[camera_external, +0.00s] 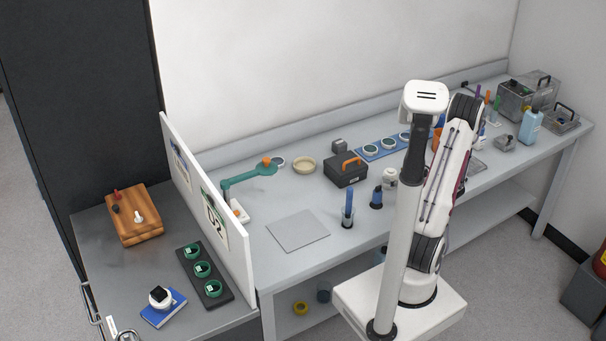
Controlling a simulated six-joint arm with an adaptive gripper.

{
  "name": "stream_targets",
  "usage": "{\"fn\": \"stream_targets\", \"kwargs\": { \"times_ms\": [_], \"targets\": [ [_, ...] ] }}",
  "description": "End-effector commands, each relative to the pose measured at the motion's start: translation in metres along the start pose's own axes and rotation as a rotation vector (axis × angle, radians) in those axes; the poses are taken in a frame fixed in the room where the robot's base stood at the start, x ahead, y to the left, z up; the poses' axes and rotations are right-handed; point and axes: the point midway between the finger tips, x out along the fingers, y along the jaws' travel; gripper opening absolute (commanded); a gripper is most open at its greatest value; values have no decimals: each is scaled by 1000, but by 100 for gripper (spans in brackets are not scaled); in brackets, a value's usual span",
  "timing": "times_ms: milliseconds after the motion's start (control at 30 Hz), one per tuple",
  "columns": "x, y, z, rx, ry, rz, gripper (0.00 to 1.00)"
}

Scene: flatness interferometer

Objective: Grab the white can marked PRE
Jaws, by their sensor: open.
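A small white can (389,179) stands upright on the long grey bench, just left of my arm and right of a dark blue bottle. Its marking is too small to read, so I cannot tell whether it says PRE. Another white, round item with a black top (159,296) sits on a blue book on the lower left table; it too has no readable marking. My arm rises folded at the front of the bench. My gripper does not show; it seems hidden behind my arm.
A black toolbox (345,171) with an orange handle, a cup holding a blue tool (347,217) and a dark blue bottle (376,198) stand left of the can. A blue tray (362,154) lies behind. A flat grey plate (298,231) lies farther left. A white partition (235,245) divides the tables.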

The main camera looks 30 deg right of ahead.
Motion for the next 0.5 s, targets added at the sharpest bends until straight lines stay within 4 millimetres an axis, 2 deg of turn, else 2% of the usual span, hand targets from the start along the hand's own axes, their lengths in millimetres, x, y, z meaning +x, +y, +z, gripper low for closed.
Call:
{"fn": "stream_targets", "kwargs": {
  "times_ms": [500],
  "targets": [
    [45, 6, 1, 0, -1, -2, 58]
  ]
}}
